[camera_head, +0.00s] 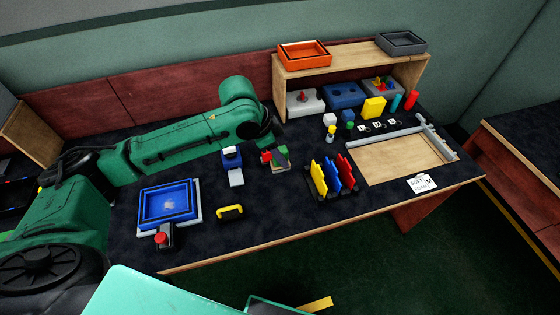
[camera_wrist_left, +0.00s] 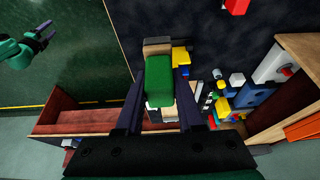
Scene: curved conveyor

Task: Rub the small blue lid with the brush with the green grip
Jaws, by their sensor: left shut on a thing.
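My left gripper (camera_head: 270,148) is over the middle of the dark table. In the left wrist view its fingers (camera_wrist_left: 160,100) are shut on the brush with the green grip (camera_wrist_left: 159,80), and a brown block-like end shows beyond the grip. The green grip (camera_head: 282,153) also shows in the head view, partly behind the gripper. A small blue piece (camera_head: 231,160) with white on it stands left of the gripper; I cannot tell for sure that it is the small blue lid. My right gripper (camera_wrist_left: 42,38) shows in the left wrist view with its fingers apart and nothing between them.
A blue tray (camera_head: 145,212) and a red-button box (camera_head: 165,238) lie at the left. A yellow handle (camera_head: 230,212) is near the front edge. A rack of coloured plates (camera_head: 325,196) stands right of the gripper. A wooden shelf (camera_head: 350,62) stands behind.

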